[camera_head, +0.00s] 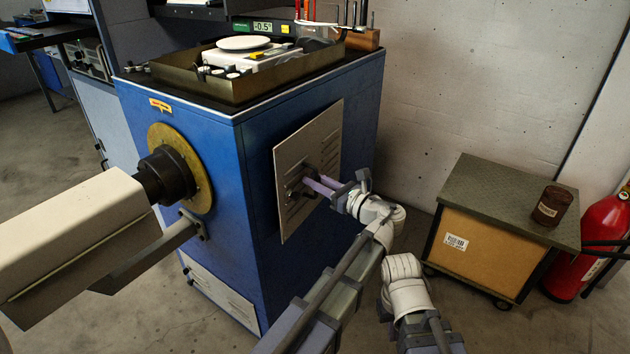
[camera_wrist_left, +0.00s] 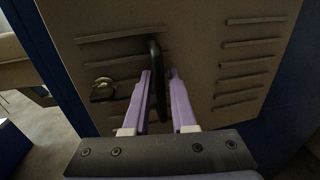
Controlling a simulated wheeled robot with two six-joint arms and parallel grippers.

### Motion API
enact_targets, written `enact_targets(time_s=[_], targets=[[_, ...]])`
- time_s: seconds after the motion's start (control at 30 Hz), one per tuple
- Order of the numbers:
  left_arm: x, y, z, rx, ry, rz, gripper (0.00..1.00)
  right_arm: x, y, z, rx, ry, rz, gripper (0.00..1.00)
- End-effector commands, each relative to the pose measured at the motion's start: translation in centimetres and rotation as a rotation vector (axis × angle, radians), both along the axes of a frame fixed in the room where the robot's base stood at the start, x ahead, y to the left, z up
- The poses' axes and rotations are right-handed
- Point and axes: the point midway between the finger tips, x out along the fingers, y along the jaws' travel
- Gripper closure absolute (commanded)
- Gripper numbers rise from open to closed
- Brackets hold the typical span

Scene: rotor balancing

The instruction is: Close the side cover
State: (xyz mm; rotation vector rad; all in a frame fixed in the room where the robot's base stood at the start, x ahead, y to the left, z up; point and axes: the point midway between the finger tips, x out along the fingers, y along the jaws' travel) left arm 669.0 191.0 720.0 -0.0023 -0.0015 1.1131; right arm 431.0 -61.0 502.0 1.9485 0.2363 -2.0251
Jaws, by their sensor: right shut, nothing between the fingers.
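The side cover (camera_head: 309,140) is a grey louvred panel on the right face of the blue cabinet (camera_head: 262,275). It stands at an angle to that face, its near edge seemingly apart from it. In the left wrist view the cover (camera_wrist_left: 205,62) fills most of the picture, with a black handle (camera_wrist_left: 154,62) and a black latch (camera_wrist_left: 103,90). My left gripper (camera_head: 312,184) is at the handle. Its purple fingers (camera_wrist_left: 160,76) are spread, with the handle between them, closer to the left finger. Contact cannot be told. My right arm shows at lower right; its fingers are not visible.
A wheeled cart (camera_head: 487,250) with a brown can (camera_head: 551,205) stands at right, beside a red extinguisher (camera_head: 602,240). A tray (camera_head: 220,90) with parts lies on the cabinet top. A grey motor housing (camera_head: 80,240) juts out at left. Floor is free between cabinet and cart.

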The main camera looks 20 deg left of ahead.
Motion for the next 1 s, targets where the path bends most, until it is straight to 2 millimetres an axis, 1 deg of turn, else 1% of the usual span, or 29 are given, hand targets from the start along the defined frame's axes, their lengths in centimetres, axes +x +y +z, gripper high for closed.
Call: enact_targets(time_s=[0.03,0.2,1.0], targets=[[0.00,0.01,0.00,0.000,0.000,0.000,0.82,0.00,0.00,0.00,0.000,0.000,0.000,1.00],[0.00,0.01,0.00,0.000,0.000,0.000,1.00,0.00,0.00,0.00,0.000,0.000,0.000,1.00],[0.00,0.01,0.00,0.000,0.000,0.000,1.00,0.00,0.00,0.00,0.000,0.000,0.000,1.00]])
